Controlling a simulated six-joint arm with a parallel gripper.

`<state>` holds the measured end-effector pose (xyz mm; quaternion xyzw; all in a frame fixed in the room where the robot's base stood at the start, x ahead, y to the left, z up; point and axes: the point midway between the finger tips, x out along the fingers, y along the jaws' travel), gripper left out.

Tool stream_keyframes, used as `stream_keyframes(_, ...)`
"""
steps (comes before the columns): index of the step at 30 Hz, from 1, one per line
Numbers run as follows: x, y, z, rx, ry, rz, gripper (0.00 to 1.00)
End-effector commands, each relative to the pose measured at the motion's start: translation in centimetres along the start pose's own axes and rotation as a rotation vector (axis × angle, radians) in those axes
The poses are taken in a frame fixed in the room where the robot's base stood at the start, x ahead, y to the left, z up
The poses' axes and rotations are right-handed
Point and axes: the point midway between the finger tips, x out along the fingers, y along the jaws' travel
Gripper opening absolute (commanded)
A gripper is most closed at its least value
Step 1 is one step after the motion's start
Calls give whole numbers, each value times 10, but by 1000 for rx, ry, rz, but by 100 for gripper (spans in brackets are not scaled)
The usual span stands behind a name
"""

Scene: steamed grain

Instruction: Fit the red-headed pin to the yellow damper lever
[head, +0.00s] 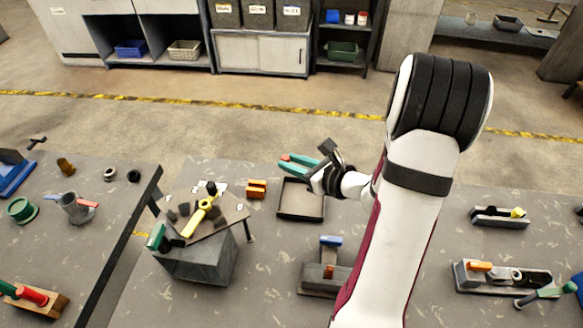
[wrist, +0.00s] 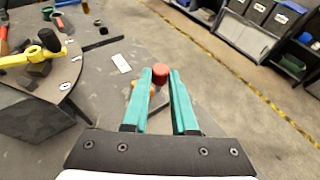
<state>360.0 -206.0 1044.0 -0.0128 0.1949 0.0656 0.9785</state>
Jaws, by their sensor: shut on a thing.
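The red-headed pin is between the teal fingers of my gripper (head: 292,163), which is shut on it. In the wrist view the pin's round red head (wrist: 160,70) shows at the fingertips (wrist: 160,78); its shank is mostly hidden between them. The yellow damper lever (head: 201,214) lies on a dark angled plate (head: 222,227) on a grey block, left of my gripper and apart from it. The lever has a black knob at its far end and a ring near its middle. It also shows at the upper left of the wrist view (wrist: 20,59).
An open shallow tray (head: 301,217) lies below my gripper, with an orange block (head: 256,189) left of it. A fixture with a blue piece (head: 331,240) stands nearer. A second table (head: 100,225) is at left, across a gap.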

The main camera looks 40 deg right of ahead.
Motion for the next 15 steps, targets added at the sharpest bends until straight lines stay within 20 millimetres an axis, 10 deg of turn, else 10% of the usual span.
stream_keyframes(9,15,127,84,-191,-1,440,0)
stream_keyframes(15,5,180,102,-259,0,618,0)
